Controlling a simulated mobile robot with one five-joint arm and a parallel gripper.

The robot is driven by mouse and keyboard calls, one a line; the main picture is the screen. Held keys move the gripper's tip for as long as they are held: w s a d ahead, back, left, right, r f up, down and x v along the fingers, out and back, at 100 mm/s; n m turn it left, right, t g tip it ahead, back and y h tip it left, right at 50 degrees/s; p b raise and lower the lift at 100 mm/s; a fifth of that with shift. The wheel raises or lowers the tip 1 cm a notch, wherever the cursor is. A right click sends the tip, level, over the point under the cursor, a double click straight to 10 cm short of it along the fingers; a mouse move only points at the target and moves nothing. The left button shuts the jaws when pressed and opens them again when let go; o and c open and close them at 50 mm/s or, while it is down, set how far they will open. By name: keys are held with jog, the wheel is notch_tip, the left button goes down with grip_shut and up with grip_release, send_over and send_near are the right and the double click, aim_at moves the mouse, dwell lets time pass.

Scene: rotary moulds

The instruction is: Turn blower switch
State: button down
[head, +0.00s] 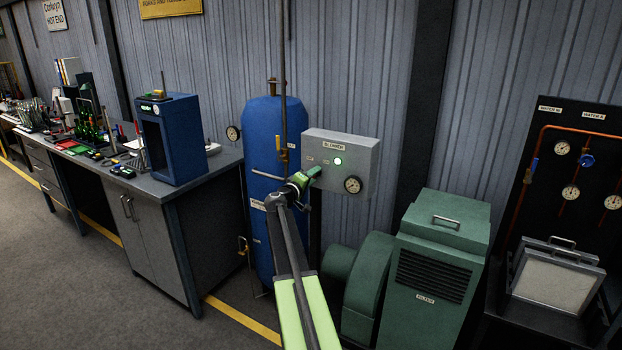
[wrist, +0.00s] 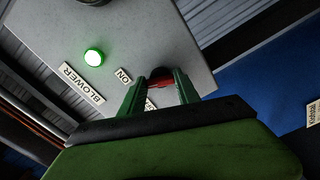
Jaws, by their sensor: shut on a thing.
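The blower control box (head: 360,158) is a grey box labelled BLOWER on the far wall, and its face fills the upper middle of the wrist view (wrist: 150,35). A green lamp on it is lit (wrist: 93,57). The red switch (wrist: 160,82) sits between the two fingers of my gripper (wrist: 157,88), which is shut on it. An ON label (wrist: 124,76) lies just left of the fingers. A second label is partly hidden behind a finger. In the head view my gripper (head: 304,180) is at the box's left part and hides the switch. The switch's exact angle is hard to tell.
A gauge (head: 353,185) is on the box's lower right. A blue tank (head: 263,140) stands left of it, with a thin pipe in front. A green filter unit (head: 435,270) stands below right. A workbench (head: 150,225) is at left, with clear floor before it.

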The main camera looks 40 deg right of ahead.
jog(key=shift+s+d+m, duration=0.1)
jog(key=shift+d+m, duration=0.1)
jog(key=shift+m, duration=1.4)
jog(key=c, duration=0.9)
grip_release()
jog(key=shift+c, duration=0.2)
jog(key=shift+o, duration=0.3)
jog(key=shift+a, duration=0.1)
jog(key=shift+a, duration=0.1)
